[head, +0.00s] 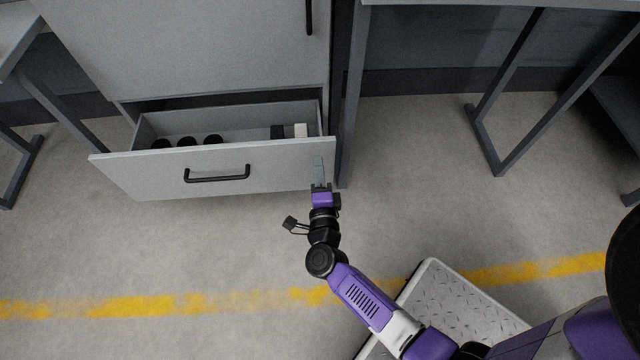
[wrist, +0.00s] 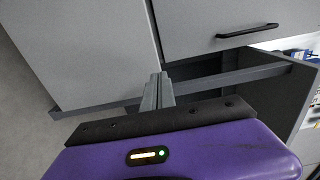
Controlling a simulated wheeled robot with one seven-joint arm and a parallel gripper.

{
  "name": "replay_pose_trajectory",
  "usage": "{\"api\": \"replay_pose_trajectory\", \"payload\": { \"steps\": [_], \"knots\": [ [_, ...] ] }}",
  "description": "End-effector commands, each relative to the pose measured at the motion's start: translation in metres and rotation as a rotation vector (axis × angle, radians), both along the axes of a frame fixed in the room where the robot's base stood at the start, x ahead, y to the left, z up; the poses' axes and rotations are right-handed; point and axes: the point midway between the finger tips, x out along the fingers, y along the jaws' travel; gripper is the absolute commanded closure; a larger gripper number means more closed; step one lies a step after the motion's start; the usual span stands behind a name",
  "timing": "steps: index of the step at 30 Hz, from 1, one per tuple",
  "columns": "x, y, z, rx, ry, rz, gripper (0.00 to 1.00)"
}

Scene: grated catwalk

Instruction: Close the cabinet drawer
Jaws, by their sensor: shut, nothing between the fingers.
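The cabinet's bottom drawer (head: 270,180) is pulled out in the head view, with its grey front facing me. The drawer has a black bar handle (head: 217,174). My gripper (head: 319,163) is shut and empty at the right end of the drawer front, with its thin grey fingers overlapping the panel. I cannot tell whether they touch it. In the wrist view the closed fingers of my gripper (wrist: 158,88) point toward grey cabinet panels. My gripper covers a little of the front's right end.
Several dark round items (head: 186,142) and a white block (head: 301,130) lie inside the drawer. The grey cabinet body (head: 190,50) rises above it. Table legs (head: 482,140) stand to the right. Open concrete floor (head: 180,245) with a yellow line lies in front.

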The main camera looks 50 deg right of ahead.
Motion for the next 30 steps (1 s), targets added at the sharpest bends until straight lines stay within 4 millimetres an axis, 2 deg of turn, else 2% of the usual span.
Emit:
{"api": "replay_pose_trajectory", "payload": {
  "steps": [3, 9, 25, 30],
  "knots": [
    [0.015, -0.016, -0.002, -0.001, -0.002, -0.001, 1.0],
    [0.03, -0.031, -0.001, 0.0, 0.0, 0.001, 1.0],
    [0.035, -0.035, 0.0, -0.001, 0.001, 0.002, 1.0],
    [0.044, -0.044, 0.001, -0.001, -0.001, 0.002, 1.0]
  ]
}}
